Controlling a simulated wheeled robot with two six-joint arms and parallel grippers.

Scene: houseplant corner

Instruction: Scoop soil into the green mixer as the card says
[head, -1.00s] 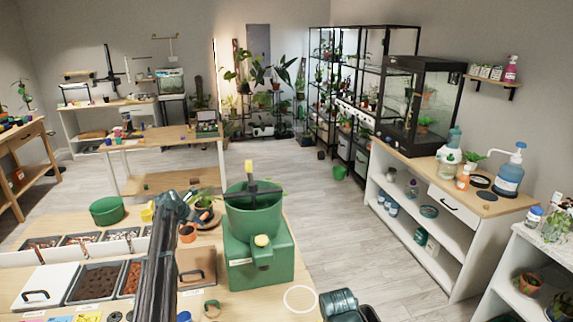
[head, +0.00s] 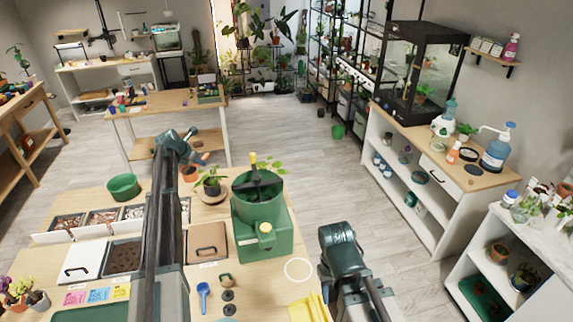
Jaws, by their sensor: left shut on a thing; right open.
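The green mixer (head: 265,247) stands at the table's right side, its open tub holding a dark paddle with a yellow knob. My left gripper (head: 199,146) is in the air to the left of the tub, at its far side. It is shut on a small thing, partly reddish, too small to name. A blue scoop (head: 203,291) lies on the table in front of the mixer. A dark soil bin (head: 125,257) is left of my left arm. Pink, blue and yellow cards (head: 97,295) lie at the front left, their text unreadable.
A lidded brown bin (head: 207,240) sits left of the mixer. A white-lidded bin (head: 84,259), a green tub (head: 124,187) and a potted plant (head: 211,187) are also on the table. A yellow object (head: 308,309) is at the front edge. A white ring (head: 298,269) marks clear tabletop.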

